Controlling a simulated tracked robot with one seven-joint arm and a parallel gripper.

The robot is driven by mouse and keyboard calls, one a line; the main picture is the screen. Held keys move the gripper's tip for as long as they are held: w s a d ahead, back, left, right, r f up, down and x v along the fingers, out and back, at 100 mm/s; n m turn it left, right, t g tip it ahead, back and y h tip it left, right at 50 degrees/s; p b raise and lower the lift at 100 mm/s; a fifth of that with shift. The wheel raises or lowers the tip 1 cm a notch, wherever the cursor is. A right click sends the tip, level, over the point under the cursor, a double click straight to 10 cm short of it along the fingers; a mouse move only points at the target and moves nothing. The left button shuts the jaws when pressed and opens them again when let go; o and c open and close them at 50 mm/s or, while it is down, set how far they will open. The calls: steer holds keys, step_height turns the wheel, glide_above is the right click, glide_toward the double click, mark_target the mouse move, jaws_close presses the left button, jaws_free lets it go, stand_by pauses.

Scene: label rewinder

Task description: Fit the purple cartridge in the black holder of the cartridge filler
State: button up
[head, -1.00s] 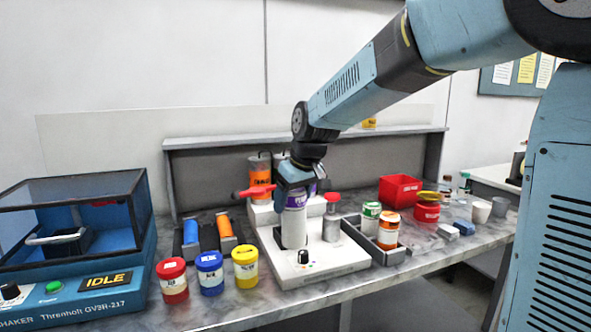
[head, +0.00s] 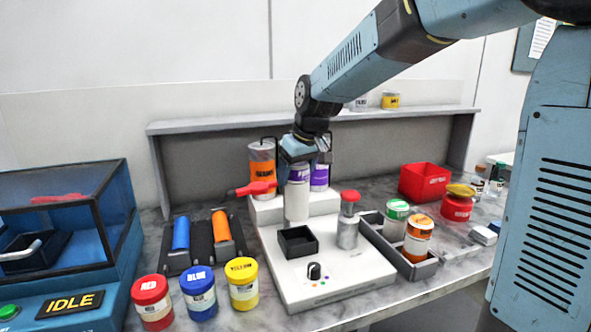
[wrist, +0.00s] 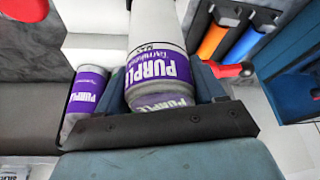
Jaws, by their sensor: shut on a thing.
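My gripper (head: 299,163) points down over the white cartridge filler (head: 345,277) and is shut on the purple cartridge (head: 297,203), a white cylinder with a purple label. The wrist view shows its "PURPLE" label (wrist: 158,72) between the jaws. The black holder (head: 298,242) is a square, open-topped box on the filler's base. It looks empty. The cartridge's lower end shows just above and behind the holder's back edge, outside it. I cannot tell its exact height. A second purple cartridge (head: 320,176) stands behind, beside an orange one (head: 262,165); it also shows in the wrist view (wrist: 85,98).
A red lever (head: 253,188) juts left near the gripper. A red-topped metal cylinder (head: 348,222) stands right of the holder. A knob (head: 314,271) is in front. Paint jars (head: 200,290), a roller rack (head: 204,250) and a grey tray (head: 403,262) flank the filler.

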mark_target(305, 177)
steer(key=shift+f, duration=4.5)
steer(key=o, duration=1.5)
steer(key=shift+o, duration=0.2)
steer(key=v, duration=1.2)
steer(key=shift+w+r, duration=0.1)
steer(key=shift+r, duration=0.05)
steer(key=shift+s+d+r, duration=0.15)
steer(key=shift+s+r, duration=0.1)
steer(key=shift+r, duration=0.25)
steer(key=shift+s+d+r, duration=0.15)
steer(key=s+d+f+m+t+h, duration=0.1)
steer(key=s+d+m, duration=0.2)
steer(key=s+d, duration=0.5)
steer(key=s+d+f+m+h, duration=0.1)
steer(key=s+d+m, duration=0.2)
steer(key=s+d, duration=0.5)
steer(key=s, duration=0.5)
steer(key=shift+s+m+t+h, duration=0.3)
steer(key=shift+m+t, duration=0.1)
